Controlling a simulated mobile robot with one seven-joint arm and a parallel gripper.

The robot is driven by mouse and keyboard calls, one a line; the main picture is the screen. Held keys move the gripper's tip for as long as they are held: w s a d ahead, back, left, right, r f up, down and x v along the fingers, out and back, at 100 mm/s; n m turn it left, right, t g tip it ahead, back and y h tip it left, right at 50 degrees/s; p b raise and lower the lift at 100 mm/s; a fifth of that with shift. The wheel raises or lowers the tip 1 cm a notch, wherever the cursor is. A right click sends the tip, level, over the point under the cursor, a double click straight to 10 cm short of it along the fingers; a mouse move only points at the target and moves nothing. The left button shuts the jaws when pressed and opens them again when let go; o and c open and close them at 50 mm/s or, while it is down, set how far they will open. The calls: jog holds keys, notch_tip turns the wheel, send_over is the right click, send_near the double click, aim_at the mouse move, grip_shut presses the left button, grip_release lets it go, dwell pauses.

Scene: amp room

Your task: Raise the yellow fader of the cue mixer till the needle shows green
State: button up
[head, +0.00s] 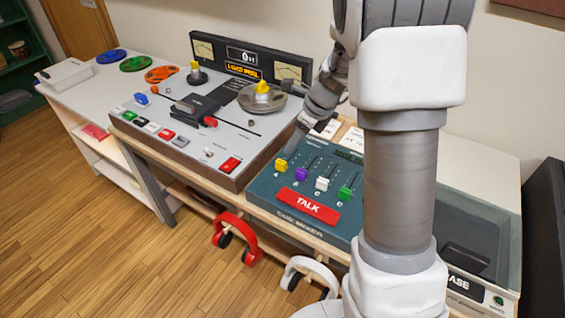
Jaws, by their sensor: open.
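The cue mixer (262,187) is a teal panel at the centre right, with faders in a row above a red TALK button (308,205). The yellow fader (281,165) is the leftmost and sits near the low end of its slot. My gripper (290,144) is small and dark in this view; it is open, just above and behind the yellow fader. I cannot tell whether it touches the knob.
Purple (300,174), white (322,184) and green (345,193) faders stand close to the right. A tape machine (190,140) with reels and levers adjoins on the left. Red headphones (235,238) and white headphones (309,276) hang below the front edge. White cards (326,129) lie behind.

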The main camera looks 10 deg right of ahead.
aim_at(282, 162)
jog(key=b+x, duration=0.2)
jog(key=x, duration=0.8)
jog(key=shift+f, duration=0.1)
grip_shut()
dwell(1.1)
